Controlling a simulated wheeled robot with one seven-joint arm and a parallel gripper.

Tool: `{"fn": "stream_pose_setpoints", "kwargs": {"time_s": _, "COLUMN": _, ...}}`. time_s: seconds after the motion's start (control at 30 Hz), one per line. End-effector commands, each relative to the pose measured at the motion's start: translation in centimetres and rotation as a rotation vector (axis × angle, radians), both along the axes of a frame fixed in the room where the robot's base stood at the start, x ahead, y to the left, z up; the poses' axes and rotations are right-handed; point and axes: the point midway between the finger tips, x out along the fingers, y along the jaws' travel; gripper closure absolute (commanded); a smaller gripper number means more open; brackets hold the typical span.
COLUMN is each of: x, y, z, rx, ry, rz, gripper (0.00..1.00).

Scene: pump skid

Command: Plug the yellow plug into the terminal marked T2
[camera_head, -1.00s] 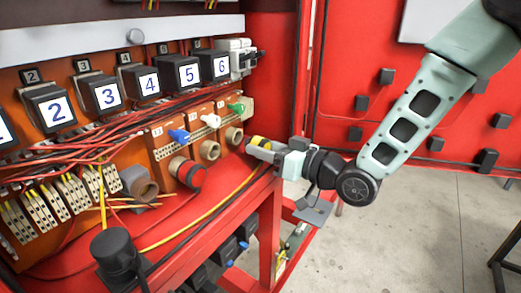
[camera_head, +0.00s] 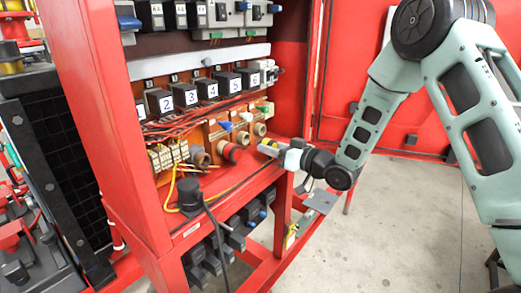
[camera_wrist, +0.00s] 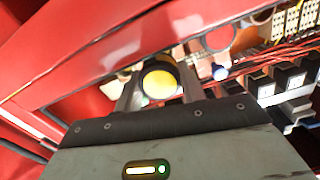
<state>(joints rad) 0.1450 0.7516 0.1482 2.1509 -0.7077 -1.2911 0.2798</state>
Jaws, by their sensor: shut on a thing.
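The yellow plug (camera_wrist: 160,83) is between my gripper's fingers in the wrist view, its round yellow face showing. In the head view my gripper (camera_head: 268,148) is shut on it, at the right end of the cabinet shelf. The plug is mostly covered there. A row of round terminal sockets stands on the orange panel: a left one with a red rim (camera_head: 230,152), a middle one (camera_head: 243,138) and a right one (camera_head: 259,129). The plug is in front of the right socket, seemingly apart from it. The small terminal labels cannot be read, so I cannot tell which is T2.
Blue (camera_head: 226,126) and green (camera_head: 262,109) levers sit above the sockets. Numbered black blocks (camera_head: 188,95) and red wires (camera_head: 180,128) lie farther left. A black cylinder with a cable (camera_head: 190,192) stands on the shelf. The red cabinet post (camera_head: 283,212) is below my gripper.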

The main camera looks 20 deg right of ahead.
Motion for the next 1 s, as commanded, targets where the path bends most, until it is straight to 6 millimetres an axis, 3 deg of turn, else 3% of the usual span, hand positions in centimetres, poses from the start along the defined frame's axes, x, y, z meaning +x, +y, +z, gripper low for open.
{"fn": "stream_pose_setpoints", "kwargs": {"time_s": 0.23, "x": 0.6, "y": -1.0, "z": 0.1, "rx": -0.004, "ry": 0.000, "rz": -0.012, "gripper": 0.82}}
{"fn": "stream_pose_setpoints", "kwargs": {"time_s": 0.57, "x": 2.5, "y": 0.5, "z": 0.1, "rx": -0.005, "ry": -0.001, "rz": -0.010, "gripper": 0.82}}
{"fn": "stream_pose_setpoints", "kwargs": {"time_s": 1.0, "x": 2.5, "y": 0.4, "z": 0.0, "rx": -0.005, "ry": -0.001, "rz": -0.012, "gripper": 0.82}}
